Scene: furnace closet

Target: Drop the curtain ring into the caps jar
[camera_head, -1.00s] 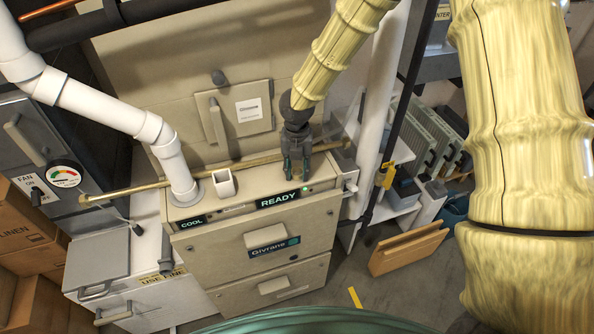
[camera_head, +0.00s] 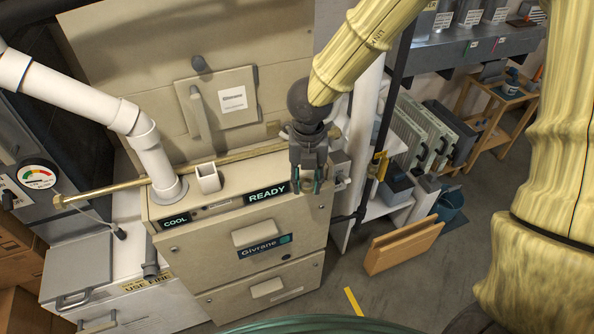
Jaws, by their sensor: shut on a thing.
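My gripper (camera_head: 308,186) points down at the right front edge of the beige furnace top, beside the READY label. Its fingers are closed together on something small; the curtain ring itself cannot be made out between them. A small white square open container (camera_head: 208,179) stands upright on the furnace top, left of my gripper and apart from it. It shows no readable label, so I cannot tell whether it is the caps jar. Its inside is mostly hidden.
A long brass rod (camera_head: 110,189) lies across the furnace top (camera_head: 235,198), behind the container. A white pipe (camera_head: 150,160) rises at the left. Shelves stand farther right.

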